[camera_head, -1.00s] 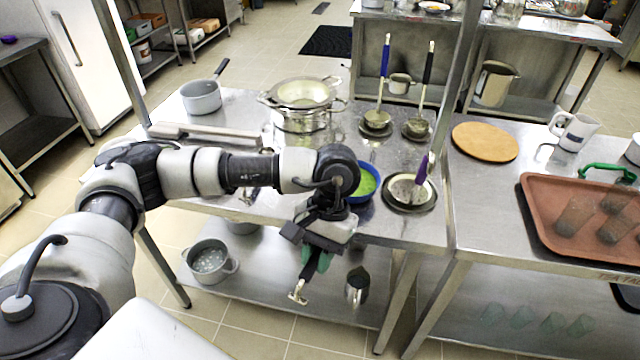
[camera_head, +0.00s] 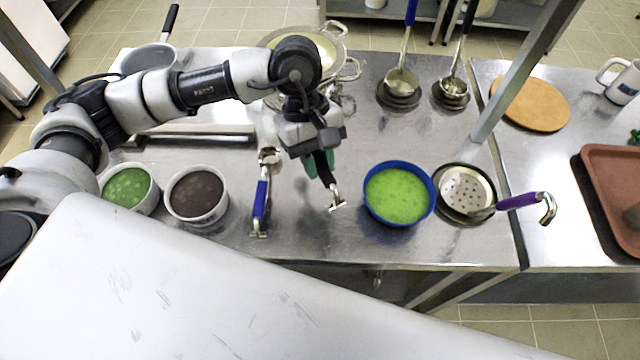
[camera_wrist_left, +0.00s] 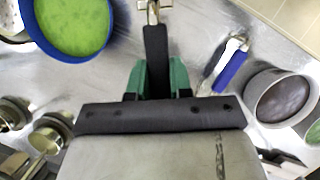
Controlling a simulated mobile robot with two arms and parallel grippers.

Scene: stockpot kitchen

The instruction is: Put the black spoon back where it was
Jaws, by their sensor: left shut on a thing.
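My left gripper (camera_head: 318,165) is shut on the black handle (camera_head: 327,178) of a utensil. It is above the steel table, between the blue-handled ladle (camera_head: 261,195) and the blue bowl of green food (camera_head: 399,195). The handle and its metal hook end also show in the left wrist view (camera_wrist_left: 156,60), between the green finger pads. The utensil's head is hidden behind the gripper. Another black-handled ladle (camera_head: 466,35) stands upright in a small round holder (camera_head: 451,95) at the back right. My right gripper is not in view.
A purple-handled skimmer (camera_head: 468,188) rests on a round dish at the right. A blue-handled ladle (camera_head: 405,50) stands in another holder. Pots of green (camera_head: 128,188) and dark food (camera_head: 197,195) stand at front left. A large pot (camera_head: 335,45) is behind my arm.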

